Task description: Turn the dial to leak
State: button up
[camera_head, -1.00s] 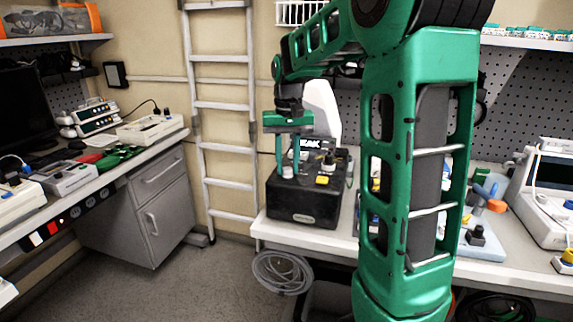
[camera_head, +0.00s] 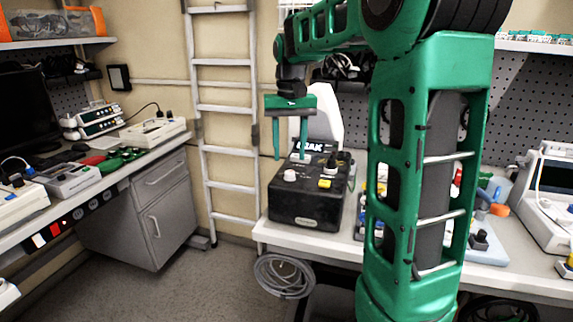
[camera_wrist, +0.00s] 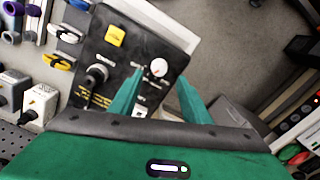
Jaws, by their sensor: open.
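In the wrist view the dial lies between the fingertips (camera_wrist: 161,79).
My arm hides part of the bench (camera_head: 505,269) to the right. A coiled grey hose (camera_head: 284,274) hangs at the bench front. A ladder (camera_head: 222,105) stands behind, left of the box. A left bench holds several devices. The floor between is clear.

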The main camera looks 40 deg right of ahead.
aim_at(289, 172)
jog(key=shift+r, duration=2.7)
